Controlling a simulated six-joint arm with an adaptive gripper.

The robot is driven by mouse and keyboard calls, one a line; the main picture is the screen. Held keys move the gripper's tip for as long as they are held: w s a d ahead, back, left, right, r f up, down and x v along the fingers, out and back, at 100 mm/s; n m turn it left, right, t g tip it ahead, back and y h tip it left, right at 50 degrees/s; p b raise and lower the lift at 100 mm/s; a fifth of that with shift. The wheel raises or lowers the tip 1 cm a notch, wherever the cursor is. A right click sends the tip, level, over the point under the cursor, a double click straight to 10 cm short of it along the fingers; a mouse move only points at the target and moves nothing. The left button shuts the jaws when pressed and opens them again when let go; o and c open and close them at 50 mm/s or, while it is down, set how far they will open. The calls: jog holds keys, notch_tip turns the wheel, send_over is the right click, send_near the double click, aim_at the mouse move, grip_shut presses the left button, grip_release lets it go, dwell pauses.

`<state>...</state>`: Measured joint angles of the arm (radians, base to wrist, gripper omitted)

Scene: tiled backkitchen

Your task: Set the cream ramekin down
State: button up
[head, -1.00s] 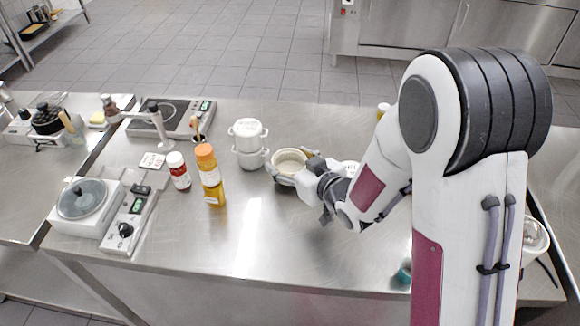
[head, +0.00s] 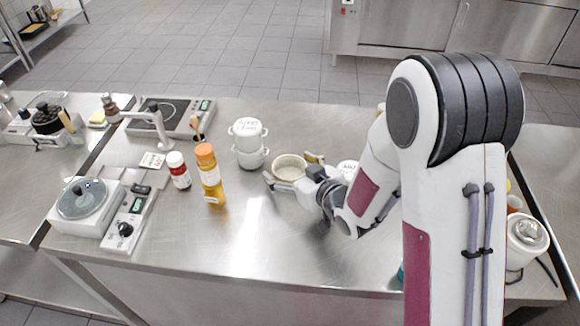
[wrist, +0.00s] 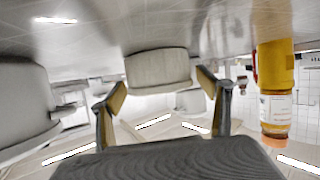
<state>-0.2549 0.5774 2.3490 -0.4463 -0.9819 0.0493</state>
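The cream ramekin (head: 290,172) sits upright on the steel counter, right of the stacked white pots. In the wrist view, which appears upside down, the ramekin (wrist: 158,70) rests with its base against the counter surface. My gripper (head: 290,168) is open, with one finger on either side of the ramekin in the head view. In the wrist view my gripper (wrist: 163,82) shows its two fingers spread wide, with visible gaps between them and the ramekin wall. Nothing is held.
Two stacked white pots (head: 248,146) stand left of the ramekin. A sauce bottle (head: 211,180) and a red jar (head: 178,170) stand farther left. Another white vessel (head: 348,166) is partly hidden behind my gripper. The front middle of the counter (head: 250,235) is clear.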

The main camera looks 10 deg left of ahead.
jog(key=shift+r, duration=0.15)
jog(key=shift+v, duration=3.8)
jog(key=shift+w+d+r, duration=0.15)
jog(key=shift+d+r, duration=0.05)
jog(key=shift+d, duration=0.2)
jog(key=s+d+r+m+h, duration=0.2)
jog(key=s+d+r+h, duration=0.15)
jog(key=d, duration=0.35)
jog(key=s+d+r+m+h, duration=0.2)
jog(key=d+r+h, duration=0.25)
jog(key=d, duration=0.35)
jog(key=s+d+r+m+g, duration=0.2)
jog(key=s, duration=0.8)
jog(key=s+d+r+m+g, duration=0.1)
jog(key=s+r+m+g, duration=0.1)
jog(key=s, duration=0.9)
jog(key=shift+d+r+g, duration=0.4)
jog(key=shift+r+g, duration=0.1)
jog(key=shift+r, duration=0.15)
